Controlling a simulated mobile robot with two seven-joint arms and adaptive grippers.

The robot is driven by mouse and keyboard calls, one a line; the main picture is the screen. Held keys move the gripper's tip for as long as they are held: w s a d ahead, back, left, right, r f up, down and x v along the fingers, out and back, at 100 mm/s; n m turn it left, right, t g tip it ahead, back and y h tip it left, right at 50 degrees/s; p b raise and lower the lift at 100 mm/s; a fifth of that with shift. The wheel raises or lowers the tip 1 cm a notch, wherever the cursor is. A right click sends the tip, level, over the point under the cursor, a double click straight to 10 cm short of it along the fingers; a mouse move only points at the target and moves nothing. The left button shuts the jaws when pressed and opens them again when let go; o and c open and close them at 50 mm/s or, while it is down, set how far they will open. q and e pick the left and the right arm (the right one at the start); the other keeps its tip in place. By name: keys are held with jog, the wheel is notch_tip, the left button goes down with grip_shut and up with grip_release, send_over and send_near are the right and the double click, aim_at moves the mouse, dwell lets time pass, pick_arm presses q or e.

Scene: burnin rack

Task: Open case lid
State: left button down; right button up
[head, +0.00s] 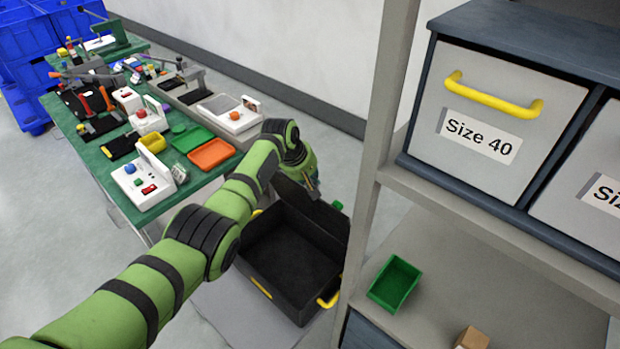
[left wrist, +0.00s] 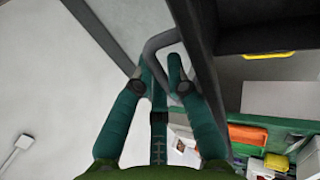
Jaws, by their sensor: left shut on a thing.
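The black case (head: 288,262) with yellow side handles stands open, its inside visible and apparently empty. Its dark lid (head: 322,222) stands raised at the far side, partly behind my arm. My left gripper (head: 313,189) is at the top of the lid. In the left wrist view, its teal fingers (left wrist: 163,68) are shut on the grey lid handle (left wrist: 160,43). The lid's edge (left wrist: 200,50) runs beside the fingers, and the dark case interior (left wrist: 262,30) shows at upper right. My right gripper is not in view.
A grey shelf rack (head: 375,150) stands close on the right, with a "Size 40" drawer (head: 490,105) and a green bin (head: 395,283). A green table (head: 128,205) crowded with devices and trays lies at left. Blue crates (head: 25,55) stand far left. Floor beyond the case is clear.

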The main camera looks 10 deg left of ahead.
pick_arm(q)
jog(key=shift+d, duration=0.1)
jog(key=c, duration=1.5)
grip_release()
jog(key=v, duration=1.2)
